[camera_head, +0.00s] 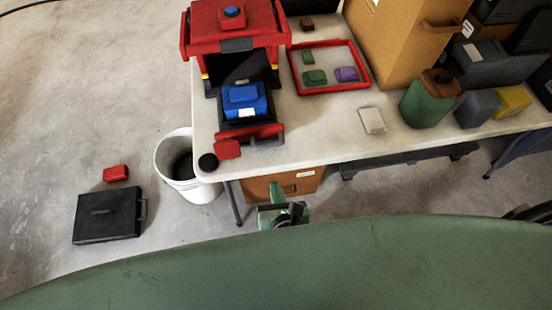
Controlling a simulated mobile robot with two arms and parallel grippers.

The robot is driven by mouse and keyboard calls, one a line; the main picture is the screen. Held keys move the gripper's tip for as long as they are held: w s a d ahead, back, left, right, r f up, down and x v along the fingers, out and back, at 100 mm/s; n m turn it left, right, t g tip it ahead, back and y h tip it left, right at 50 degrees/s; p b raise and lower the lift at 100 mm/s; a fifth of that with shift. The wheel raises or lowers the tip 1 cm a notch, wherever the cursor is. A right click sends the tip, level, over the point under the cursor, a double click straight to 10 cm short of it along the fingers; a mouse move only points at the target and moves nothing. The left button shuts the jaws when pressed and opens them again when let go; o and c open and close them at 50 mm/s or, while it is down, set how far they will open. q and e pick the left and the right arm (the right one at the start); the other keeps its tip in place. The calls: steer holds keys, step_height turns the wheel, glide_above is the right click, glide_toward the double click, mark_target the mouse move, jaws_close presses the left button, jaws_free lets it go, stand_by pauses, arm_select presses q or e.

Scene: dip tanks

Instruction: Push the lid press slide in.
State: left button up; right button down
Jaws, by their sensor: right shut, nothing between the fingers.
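The lid press (233,28) is a red frame with a blue button on top, standing at the left end of the white table. Its dark slide (232,107) sticks out at the front and carries a blue box (243,97) with a small white label. A red bar with a grey handle (264,142) forms the front of the slide near the table edge. My right gripper (284,206), green and dark, is low in front of the table, below the handle and apart from it. It is shut and empty. My left gripper is out of view.
On the table (310,132), a red-rimmed tray (332,90) holds small green and purple pieces right of the press. A pale block (372,120) and a green canister (428,102) stand farther right. A white bucket (184,160) and black case (107,215) are on the floor left.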

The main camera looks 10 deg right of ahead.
step_height(320, 180, up, 4)
steer(key=s+f+n, duration=0.1)
steer(key=p, duration=0.1)
glide_toward(262, 127)
steer(key=shift+t, duration=0.4)
steer(key=f, duration=0.6)
steer(key=shift+s, duration=0.25)
steer(key=shift+w, duration=0.5)
steer(key=w, duration=0.9)
steer(key=shift+r+p, duration=0.1)
steer(key=shift+p, duration=0.2)
steer(key=w+b, duration=0.2)
steer(key=w, duration=0.8)
steer(key=shift+d, duration=0.1)
steer(key=shift+w, duration=0.3)
steer(key=shift+r, duration=0.15)
